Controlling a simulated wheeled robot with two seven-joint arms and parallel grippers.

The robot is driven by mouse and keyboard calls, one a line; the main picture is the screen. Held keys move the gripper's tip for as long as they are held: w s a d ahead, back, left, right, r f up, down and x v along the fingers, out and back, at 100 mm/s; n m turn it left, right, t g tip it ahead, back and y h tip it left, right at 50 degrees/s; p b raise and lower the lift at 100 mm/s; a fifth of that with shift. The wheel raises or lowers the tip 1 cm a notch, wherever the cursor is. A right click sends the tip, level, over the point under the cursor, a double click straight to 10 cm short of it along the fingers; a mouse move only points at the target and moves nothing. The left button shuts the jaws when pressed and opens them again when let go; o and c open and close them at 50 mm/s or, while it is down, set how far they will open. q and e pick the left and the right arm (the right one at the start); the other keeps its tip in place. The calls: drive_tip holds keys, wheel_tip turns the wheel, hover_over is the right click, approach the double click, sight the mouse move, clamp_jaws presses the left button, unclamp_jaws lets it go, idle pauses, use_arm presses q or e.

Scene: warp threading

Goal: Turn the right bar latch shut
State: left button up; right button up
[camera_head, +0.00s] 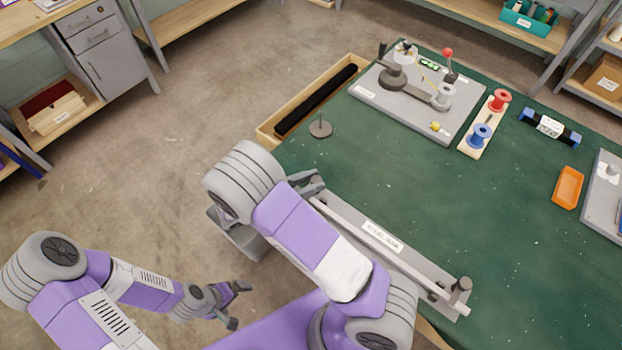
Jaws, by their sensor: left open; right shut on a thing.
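A long grey bar (345,212) with a white label lies along the table's near edge. At its right end a dark latch knob (461,285) stands on a post, with no gripper at it. My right gripper (314,188) is at the bar's left end, partly hidden by my own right arm. It is shut on what looks like the latch at that end; the latch itself is mostly hidden, so its angle cannot be told. My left gripper (234,305) is open and empty, low over the floor, left of the table and apart from the bar.
The green table (400,180) is clear in the middle. A wooden trough (268,131) runs along the left edge.

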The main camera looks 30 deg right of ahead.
drive_tip(key=o, duration=1.1)
drive_tip(key=shift+c, duration=0.2)
drive_tip(key=a+p, duration=0.1)
drive_tip(key=a, duration=0.6)
drive_tip(key=shift+w+a, duration=0.25)
drive_tip(key=shift+a, duration=0.05)
